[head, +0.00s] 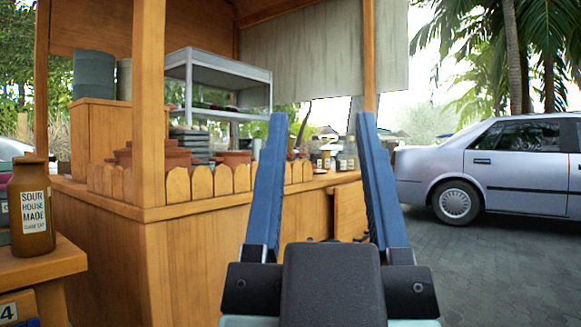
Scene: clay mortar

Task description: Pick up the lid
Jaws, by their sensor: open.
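My gripper (321,118) is in the lower middle of the head view. Its two blue fingers point up and away from me, spread wide apart with nothing between them. I cannot clearly pick out a lid. Reddish-brown clay pots (155,157) stand on the wooden stall counter, partly hidden by a post and the low picket edging. Another clay vessel (233,157) stands farther right on the counter, left of my left finger. Whether a lid lies on either is too small to tell.
A brown labelled bottle (32,212) stands on a wooden side table (62,258) at left. The stall has wooden posts (149,100) and a metal glass-sided case (215,83). Small jars (347,155) stand at the counter's far end. A silver car (490,165) is parked right; paving before it is clear.

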